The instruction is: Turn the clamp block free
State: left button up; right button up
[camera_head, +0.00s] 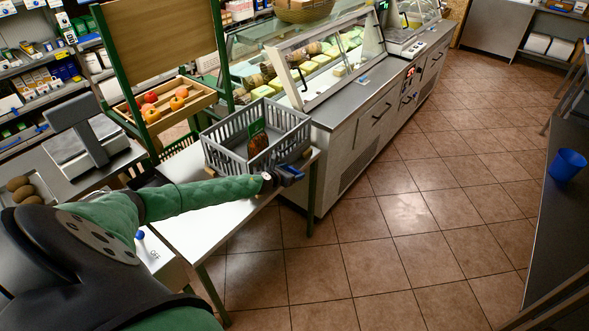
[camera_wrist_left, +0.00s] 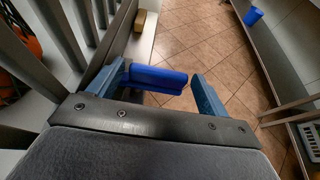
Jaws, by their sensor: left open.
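My left gripper (camera_head: 291,174) is at the front right corner of the grey slatted crate (camera_head: 225,163), just past the white table's (camera_head: 188,224) edge. It also shows in the wrist view (camera_wrist_left: 160,82), fingers apart. A blue block with a rounded edge (camera_wrist_left: 160,77) lies between the fingers, close to the left finger and with a gap to the right one. It looks like the clamp block, but its mounting is hidden. A small tan block (camera_wrist_left: 145,20) sits farther along the crate's side. My right gripper is not in view.
The crate holds a brown item with a green card (camera_head: 258,138). The glass cheese counter (camera_head: 330,70) stands behind the table. A blue cup (camera_head: 567,165) stands on the dark right-hand counter (camera_head: 560,235). Tiled floor (camera_head: 400,235) lies open between them.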

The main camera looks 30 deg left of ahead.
pick_arm(q)
jog(key=shift+x, duration=1.25)
